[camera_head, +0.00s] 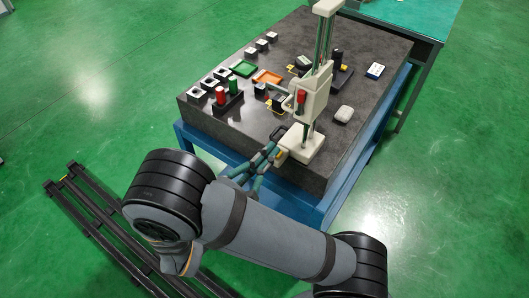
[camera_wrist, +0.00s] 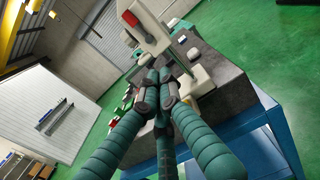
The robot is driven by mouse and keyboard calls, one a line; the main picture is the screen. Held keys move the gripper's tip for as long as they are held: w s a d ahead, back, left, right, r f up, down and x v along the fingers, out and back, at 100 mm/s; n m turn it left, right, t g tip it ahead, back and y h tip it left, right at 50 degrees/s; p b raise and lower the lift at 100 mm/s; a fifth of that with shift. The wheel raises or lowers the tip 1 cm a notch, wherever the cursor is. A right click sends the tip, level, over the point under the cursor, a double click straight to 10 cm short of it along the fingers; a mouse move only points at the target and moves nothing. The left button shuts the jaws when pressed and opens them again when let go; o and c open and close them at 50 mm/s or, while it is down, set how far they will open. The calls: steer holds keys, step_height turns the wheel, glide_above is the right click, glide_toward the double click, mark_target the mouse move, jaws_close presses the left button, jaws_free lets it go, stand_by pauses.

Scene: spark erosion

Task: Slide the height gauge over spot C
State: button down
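The height gauge (camera_head: 313,92) stands upright near the front edge of the dark granite plate (camera_head: 345,160). It has a pale base, green columns and a slider with a red part. It also shows in the wrist view (camera_wrist: 148,24), its pale base right of the fingertips. My gripper (camera_head: 277,145) is low at the left end of the gauge base, very close to it. In the wrist view its teal fingers (camera_wrist: 160,92) converge with dark tips close together. Whether they grip the base is unclear. I cannot make out a mark for spot C.
Red and green cylinders (camera_head: 228,93) in a dark holder, grey blocks, a green tray (camera_head: 243,68) and an orange tray (camera_head: 268,77) lie left and behind. A pale rounded object (camera_head: 344,114) lies right of the gauge. Bare plate shows at the right front.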

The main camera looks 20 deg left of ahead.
steer(key=p+x, duration=0.3)
steer(key=x, duration=0.7)
